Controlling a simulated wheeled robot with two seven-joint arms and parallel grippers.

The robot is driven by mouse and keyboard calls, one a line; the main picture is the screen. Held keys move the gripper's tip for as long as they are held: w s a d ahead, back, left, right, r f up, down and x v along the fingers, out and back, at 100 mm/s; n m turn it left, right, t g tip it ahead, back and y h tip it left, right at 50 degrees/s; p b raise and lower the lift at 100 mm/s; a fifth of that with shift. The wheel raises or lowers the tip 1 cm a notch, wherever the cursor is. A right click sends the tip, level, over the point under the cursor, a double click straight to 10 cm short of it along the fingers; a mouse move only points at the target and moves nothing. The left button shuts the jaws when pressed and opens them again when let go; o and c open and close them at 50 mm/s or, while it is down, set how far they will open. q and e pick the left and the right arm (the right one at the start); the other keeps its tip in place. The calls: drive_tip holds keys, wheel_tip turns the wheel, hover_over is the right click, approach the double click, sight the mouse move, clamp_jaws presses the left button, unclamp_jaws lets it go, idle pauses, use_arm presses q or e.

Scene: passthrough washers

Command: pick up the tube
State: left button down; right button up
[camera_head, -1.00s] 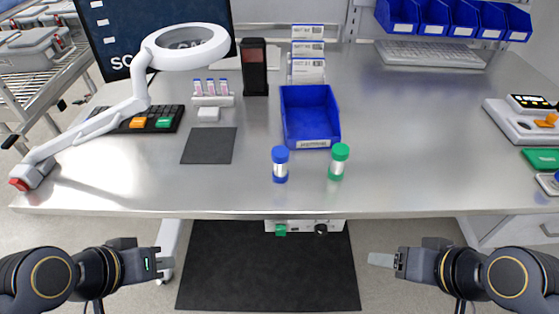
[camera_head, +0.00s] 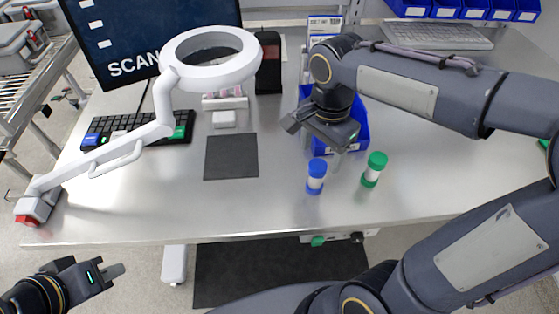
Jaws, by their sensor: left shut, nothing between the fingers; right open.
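My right gripper (camera_head: 318,138) is open and empty, pointing down above and behind the blue-capped tube, apart from both tubes. My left gripper (camera_head: 115,272) is shut and empty, low at the lower left, off the table's front edge. A small rack of pink tubes (camera_head: 225,98) stands farther back, partly behind the lamp ring.
A blue bin (camera_head: 359,122) is behind the tubes, partly hidden by my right arm. A white ring lamp (camera_head: 210,58) reaches over the left side. A dark mat (camera_head: 231,156) lies left of the tubes. The table (camera_head: 270,212) is clear in front.

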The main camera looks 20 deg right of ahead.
sight(318, 165)
drive_tip(key=shift+w+a+f, duration=0.2)
drive_tip(key=shift+w+f, duration=0.05)
drive_tip(key=shift+w, duration=0.05)
drive_tip(key=f, duration=0.7)
drive_tip(key=shift+s+d+f, duration=0.15)
drive_tip(key=shift+s+d, duration=0.05)
drive_tip(key=shift+s, duration=0.05)
drive_tip(key=c, duration=1.2)
drive_tip(key=shift+r, duration=0.2)
